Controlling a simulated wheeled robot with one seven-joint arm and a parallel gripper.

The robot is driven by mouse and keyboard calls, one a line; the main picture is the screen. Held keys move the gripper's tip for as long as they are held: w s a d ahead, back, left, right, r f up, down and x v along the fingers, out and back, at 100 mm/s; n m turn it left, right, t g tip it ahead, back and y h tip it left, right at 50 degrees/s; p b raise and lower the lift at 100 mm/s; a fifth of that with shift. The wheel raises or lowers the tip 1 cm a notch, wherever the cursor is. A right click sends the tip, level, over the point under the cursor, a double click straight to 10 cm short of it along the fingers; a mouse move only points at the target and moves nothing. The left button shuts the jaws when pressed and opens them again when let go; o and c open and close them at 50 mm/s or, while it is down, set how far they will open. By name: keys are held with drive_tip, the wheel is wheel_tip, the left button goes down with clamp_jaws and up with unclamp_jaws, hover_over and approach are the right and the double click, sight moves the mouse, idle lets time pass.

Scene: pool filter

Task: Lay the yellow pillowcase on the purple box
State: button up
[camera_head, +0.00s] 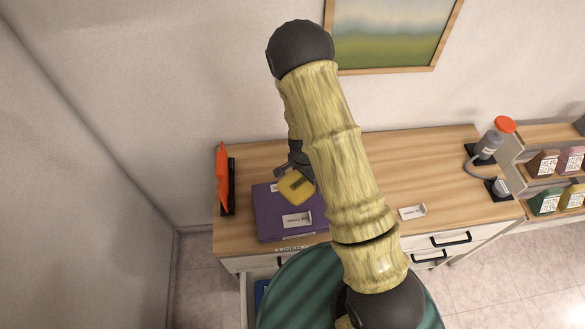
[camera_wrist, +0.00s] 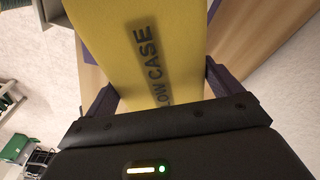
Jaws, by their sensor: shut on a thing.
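The yellow pillowcase (camera_head: 296,187) is a flat folded block with dark lettering. In the wrist view the pillowcase (camera_wrist: 145,45) fills the space between the fingers, and the end of its lettering reads "LOW CASE". My gripper (camera_wrist: 160,85) is shut on it. In the head view my gripper (camera_head: 297,168) is partly hidden behind my arm, over the back part of the purple box (camera_head: 270,222). The box lies flat at the left of the wooden counter, with a white label on top. I cannot tell whether the pillowcase touches the box.
An orange panel (camera_head: 222,175) on a black stand is left of the box. A small white label (camera_head: 412,212) lies on the counter (camera_head: 440,165). The counter's middle is mostly clear.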

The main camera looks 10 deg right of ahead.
sight(293, 178)
drive_tip(key=a+r+m, duration=0.1)
drive_tip(key=a+m, duration=0.1)
drive_tip(key=a+r+m+p, duration=0.1)
drive_tip(key=a+r+m, duration=0.1)
drive_tip(key=m, duration=0.1)
drive_tip(key=shift+s+a+g, duration=0.1)
drive_tip(key=shift+s+g, duration=0.05)
drive_tip(key=shift+g, duration=0.15)
drive_tip(key=shift+a+r+m+p, duration=0.2)
drive_tip(key=shift+a+m+p, duration=0.1)
drive_tip(key=shift+m, duration=0.4)
wheel_tip(293, 178, down, 9)
drive_tip(key=b, duration=0.6)
drive_tip(key=shift+f, duration=0.15)
drive_tip(key=shift+f+b, duration=0.4)
drive_tip(key=shift+b, duration=0.05)
drive_tip(key=o, duration=0.7)
drive_tip(key=shift+o, duration=0.2)
drive_tip(key=shift+r, duration=0.15)
